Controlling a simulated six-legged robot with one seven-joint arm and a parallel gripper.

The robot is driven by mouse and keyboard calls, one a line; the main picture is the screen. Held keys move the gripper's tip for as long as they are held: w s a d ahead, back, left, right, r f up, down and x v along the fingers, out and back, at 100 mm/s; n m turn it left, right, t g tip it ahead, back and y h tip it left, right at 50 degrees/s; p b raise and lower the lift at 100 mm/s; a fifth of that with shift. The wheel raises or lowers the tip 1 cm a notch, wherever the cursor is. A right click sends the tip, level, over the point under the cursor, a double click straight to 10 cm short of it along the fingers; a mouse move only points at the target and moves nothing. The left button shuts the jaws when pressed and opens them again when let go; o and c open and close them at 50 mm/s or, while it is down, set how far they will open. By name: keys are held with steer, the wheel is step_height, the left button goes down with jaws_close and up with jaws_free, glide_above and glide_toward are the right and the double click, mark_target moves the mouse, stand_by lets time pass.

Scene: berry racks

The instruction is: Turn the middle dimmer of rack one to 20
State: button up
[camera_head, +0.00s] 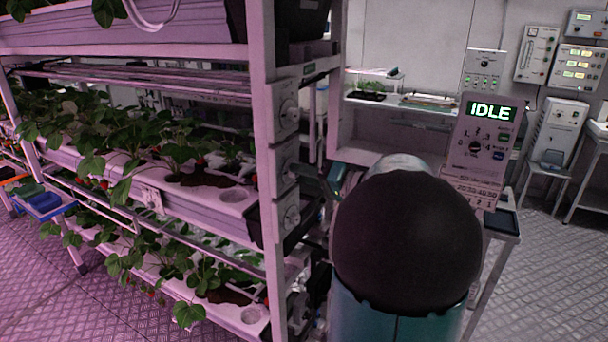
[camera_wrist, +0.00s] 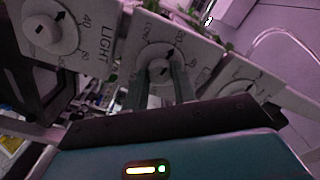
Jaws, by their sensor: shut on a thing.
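The middle dimmer (camera_head: 288,165) is a pale box with a round knob on the rack's end post, between an upper dimmer (camera_head: 288,110) and a lower dimmer (camera_head: 291,212). My gripper (camera_head: 316,178) reaches it from the right. In the wrist view, my gripper (camera_wrist: 162,80) has its two fingers shut on the middle dimmer's knob (camera_wrist: 158,66).
The rack's strawberry trough (camera_head: 130,190) runs left from the post, with plants overhanging. A grey control panel (camera_head: 484,150) reading IDLE stands right of my arm. Floor is clear at lower left.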

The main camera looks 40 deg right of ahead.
stand_by(0.4)
steer(key=o, duration=1)
steer(key=v, duration=1.4)
steer(key=shift+w, duration=0.1)
steer(key=w+a+f+n+g+y, duration=0.15)
steer(key=a+g, duration=0.35)
steer(key=a, duration=0.6)
steer(key=w+a+f+n+g+y, duration=0.1)
steer(key=w+a+f+g, duration=0.2)
steer(key=a, duration=0.9)
steer(key=s+a+f+n+g+h, duration=0.1)
steer(key=s+a+f+n+h, duration=0.1)
steer(key=s+a+h, duration=0.2)
steer(key=s+a+f+n+g+h, duration=0.2)
steer(key=s+a+f+h, duration=0.1)
steer(key=a, duration=0.6)
steer(key=shift+s+f+h, duration=0.25)
steer(key=shift+s+h, duration=0.25)
steer(key=shift+h, duration=0.35)
